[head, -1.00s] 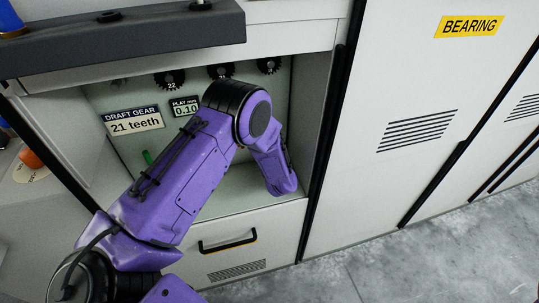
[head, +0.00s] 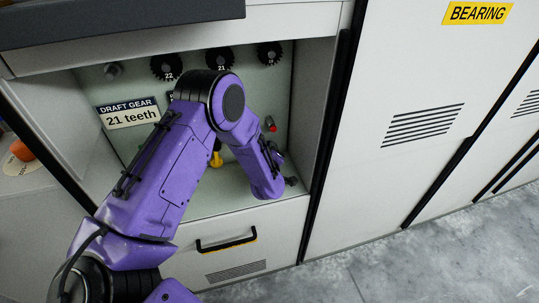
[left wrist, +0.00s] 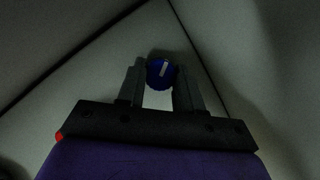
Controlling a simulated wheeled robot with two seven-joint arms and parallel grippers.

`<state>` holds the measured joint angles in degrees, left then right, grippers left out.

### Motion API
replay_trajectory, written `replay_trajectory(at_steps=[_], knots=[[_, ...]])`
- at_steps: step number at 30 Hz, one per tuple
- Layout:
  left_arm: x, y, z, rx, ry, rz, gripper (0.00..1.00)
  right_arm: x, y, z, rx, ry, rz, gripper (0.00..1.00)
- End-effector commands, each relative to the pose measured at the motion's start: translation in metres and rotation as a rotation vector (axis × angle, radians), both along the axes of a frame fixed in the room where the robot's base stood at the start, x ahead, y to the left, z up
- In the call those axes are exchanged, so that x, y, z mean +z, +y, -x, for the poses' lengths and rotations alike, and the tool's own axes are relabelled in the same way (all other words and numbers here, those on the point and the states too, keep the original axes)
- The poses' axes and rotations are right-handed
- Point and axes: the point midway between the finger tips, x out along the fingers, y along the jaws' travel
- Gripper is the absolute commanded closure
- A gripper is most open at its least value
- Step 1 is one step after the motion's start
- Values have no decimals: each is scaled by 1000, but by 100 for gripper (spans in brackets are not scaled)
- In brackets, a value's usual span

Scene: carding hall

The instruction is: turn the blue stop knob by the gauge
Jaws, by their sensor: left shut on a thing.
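In the left wrist view, the round blue knob (left wrist: 160,72) with a pale pointer mark sits between the two dark fingers of my left gripper (left wrist: 160,78). The fingers are shut on it from both sides. The mark is close to upright, leaning slightly right. In the head view, my purple left arm reaches into the recess and hides the blue knob and the fingertips. The gauge by the knob cannot be made out. My right gripper is in neither view.
Gears (head: 219,60) hang on the recess back wall above a "21 teeth" sign (head: 131,113). A yellow part (head: 216,156) and a red-tipped part (head: 270,125) show beside my arm. Below is a drawer handle (head: 226,242); at right, a flat BEARING cabinet (head: 410,120).

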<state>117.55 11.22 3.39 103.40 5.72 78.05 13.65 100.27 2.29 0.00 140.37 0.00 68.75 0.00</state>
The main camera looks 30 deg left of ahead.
Motion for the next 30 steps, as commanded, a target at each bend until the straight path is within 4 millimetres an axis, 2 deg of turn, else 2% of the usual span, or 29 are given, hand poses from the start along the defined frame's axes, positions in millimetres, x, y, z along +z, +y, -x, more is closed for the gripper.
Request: replay_trajectory(at_steps=[1, 12, 30], knots=[[-5, 1, 1, 2, -30, 27, 95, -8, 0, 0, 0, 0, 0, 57], [-6, 1, 2, 2, -236, 203, 95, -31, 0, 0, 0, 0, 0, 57], [-4, 2, 2, 3, -333, 287, 95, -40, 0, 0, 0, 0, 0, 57]])
